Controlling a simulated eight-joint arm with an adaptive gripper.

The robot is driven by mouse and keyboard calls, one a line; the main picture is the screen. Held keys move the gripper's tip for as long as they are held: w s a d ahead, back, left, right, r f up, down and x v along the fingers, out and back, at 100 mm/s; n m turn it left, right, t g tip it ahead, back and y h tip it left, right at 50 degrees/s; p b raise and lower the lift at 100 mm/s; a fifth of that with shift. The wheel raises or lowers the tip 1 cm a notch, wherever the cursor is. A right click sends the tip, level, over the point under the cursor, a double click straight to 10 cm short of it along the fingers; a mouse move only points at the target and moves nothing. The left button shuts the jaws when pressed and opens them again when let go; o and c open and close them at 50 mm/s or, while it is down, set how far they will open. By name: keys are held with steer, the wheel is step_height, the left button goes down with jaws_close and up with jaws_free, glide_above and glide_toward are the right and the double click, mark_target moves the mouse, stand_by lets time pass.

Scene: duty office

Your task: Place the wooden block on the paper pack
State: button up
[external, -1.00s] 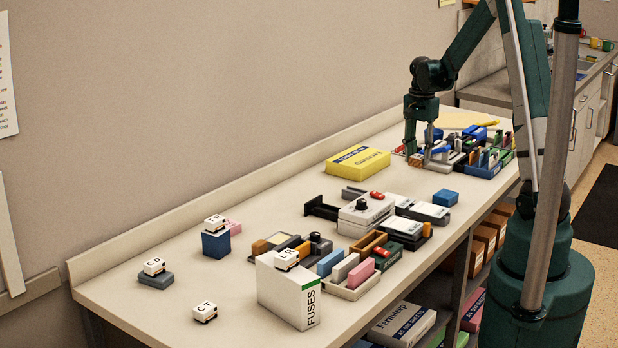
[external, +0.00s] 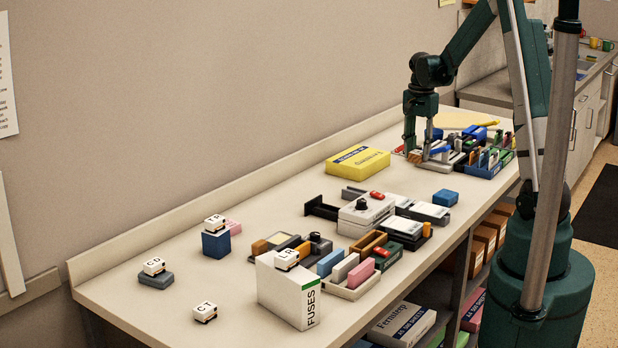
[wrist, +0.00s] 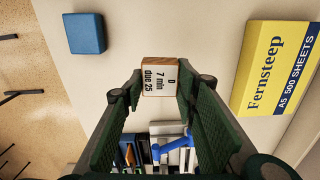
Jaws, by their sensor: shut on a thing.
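The wooden block (wrist: 159,78) is a small wood-edged piece with a white face reading "D 7 min due 25". My gripper (external: 422,155) is shut on it, and the block sits between the two fingertips in the wrist view. In the external view the block (external: 414,156) shows as a small brown piece at the fingertips, close above the far end of the counter. The paper pack (external: 357,163) is a yellow ream with a blue label, lying flat to the left of my gripper. It also shows at the right of the wrist view (wrist: 265,75), its top bare.
A crowded group of organisers with a blue tray (external: 487,166) stands right beside my gripper. A blue block (external: 445,197) lies nearer the front edge. A white box with a black knob (external: 364,215) stands in mid-counter. Counter around the yellow pack is clear.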

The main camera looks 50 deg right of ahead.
steer(key=w+d+r+p, duration=0.1)
steer(key=w+d+r, duration=0.1)
steer(key=w, duration=0.5)
steer(key=w+d+r+p, duration=0.1)
steer(key=w, duration=0.6)
step_height(320, 180, up, 2)
steer(key=n+p, duration=0.1)
steer(key=p, duration=0.1)
glide_above(359, 155)
steer(key=shift+s+a+r, duration=0.15)
steer(key=shift+r, duration=0.05)
steer(key=shift+f, duration=0.15)
steer(key=shift+f, duration=3)
steer(key=shift+f, duration=1.85)
steer(key=shift+f, duration=0.2)
steer(key=o, duration=0.9)
